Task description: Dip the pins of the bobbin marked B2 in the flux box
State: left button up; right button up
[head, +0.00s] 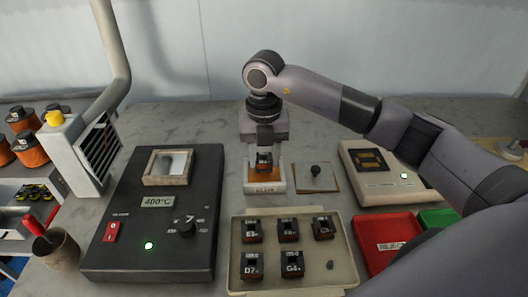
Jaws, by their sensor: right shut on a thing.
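My right gripper (264,158) points straight down and is shut on a small dark bobbin (264,164). The bobbin's mark is too small to read. It is held upright over the flux box (265,188), a small white box with a label on its front and orange-brown showing above it. I cannot tell whether the pins touch the flux, as they are hidden. A square lid with a dark knob (316,178) lies to the right of the flux box. My left gripper is not in view.
A tray (240,268) in front holds several marked bobbins, among them D7 and G4. A black solder pot unit (130,225) showing 400°C stands left, a tester (385,187) right. Red (374,255) and green (437,219) bins lie at front right. A fume extractor (75,145) stands far left.

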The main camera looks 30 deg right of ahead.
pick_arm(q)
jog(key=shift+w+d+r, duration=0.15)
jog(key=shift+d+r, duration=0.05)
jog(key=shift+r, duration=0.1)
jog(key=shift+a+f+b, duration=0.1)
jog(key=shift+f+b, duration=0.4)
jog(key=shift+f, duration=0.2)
pick_arm(e)
jog(key=shift+f, duration=0.9)
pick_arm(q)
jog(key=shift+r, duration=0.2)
pick_arm(e)
jog(key=shift+r, duration=0.2)
jog(key=shift+r+p, duration=2.15)
jog(key=shift+r, duration=0.5)
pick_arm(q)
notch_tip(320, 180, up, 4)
